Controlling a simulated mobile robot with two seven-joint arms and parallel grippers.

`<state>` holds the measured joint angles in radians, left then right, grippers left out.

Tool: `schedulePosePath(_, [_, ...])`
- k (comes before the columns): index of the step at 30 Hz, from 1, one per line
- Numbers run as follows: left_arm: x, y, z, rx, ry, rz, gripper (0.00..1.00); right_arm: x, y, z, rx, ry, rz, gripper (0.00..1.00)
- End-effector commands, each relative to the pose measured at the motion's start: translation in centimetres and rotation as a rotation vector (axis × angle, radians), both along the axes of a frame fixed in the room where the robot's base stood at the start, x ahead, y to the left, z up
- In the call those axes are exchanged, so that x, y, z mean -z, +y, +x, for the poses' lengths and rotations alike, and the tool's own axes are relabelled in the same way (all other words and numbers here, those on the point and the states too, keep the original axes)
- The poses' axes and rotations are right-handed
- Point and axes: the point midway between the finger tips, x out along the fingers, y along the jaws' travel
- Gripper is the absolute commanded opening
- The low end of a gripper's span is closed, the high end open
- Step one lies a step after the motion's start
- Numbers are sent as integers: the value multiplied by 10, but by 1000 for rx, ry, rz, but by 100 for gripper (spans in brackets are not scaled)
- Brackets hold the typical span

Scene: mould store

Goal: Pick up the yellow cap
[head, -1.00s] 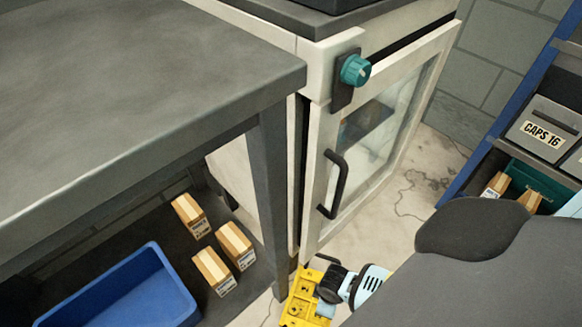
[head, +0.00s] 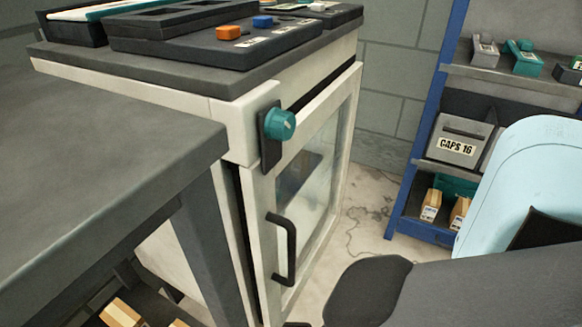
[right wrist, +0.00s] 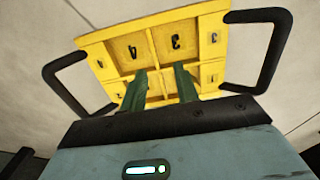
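I cannot make out a yellow cap in either view. An orange cap (head: 228,32) and a blue cap (head: 262,21) sit on a dark labelled tray (head: 205,47) on top of the white cabinet. In the right wrist view, a yellow tray (right wrist: 208,22) with numbered compartments and a black handle at each side lies beyond my right gripper (right wrist: 160,74). The gripper's two green fingers are apart in front of it, with only yellow tray visible between them. Whether they touch the tray is unclear. My left gripper is in neither view.
The white cabinet (head: 215,125) has a closed glass door with a black handle (head: 289,250) and a teal knob (head: 280,124). A grey table (head: 90,170) stands at left. A blue shelf (head: 432,100) at right holds a CAPS 16 bin (head: 459,140).

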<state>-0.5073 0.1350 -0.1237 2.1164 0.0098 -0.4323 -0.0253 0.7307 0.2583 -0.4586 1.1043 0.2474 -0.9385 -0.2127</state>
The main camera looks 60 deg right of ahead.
Motion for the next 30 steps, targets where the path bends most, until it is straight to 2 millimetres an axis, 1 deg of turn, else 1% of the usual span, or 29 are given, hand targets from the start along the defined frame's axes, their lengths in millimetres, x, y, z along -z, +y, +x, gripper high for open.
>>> schedulePosePath(9, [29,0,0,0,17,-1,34,38,-5,3,0,4,0,31])
schedulePosePath(12, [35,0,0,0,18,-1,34,47,-5,4,0,2,0,31])
schedulePosePath(15, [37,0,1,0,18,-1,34,50,-5,4,0,2,0,31])
schedulePosePath(20, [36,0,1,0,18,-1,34,49,-5,4,0,1,0,31])
schedulePosePath(21, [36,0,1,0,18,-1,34,49,-5,4,0,1,0,30])
schedulePosePath(28, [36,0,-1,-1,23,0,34,49,-5,4,0,1,0,0])
schedulePosePath(30, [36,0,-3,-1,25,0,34,49,-5,4,0,1,0,0])
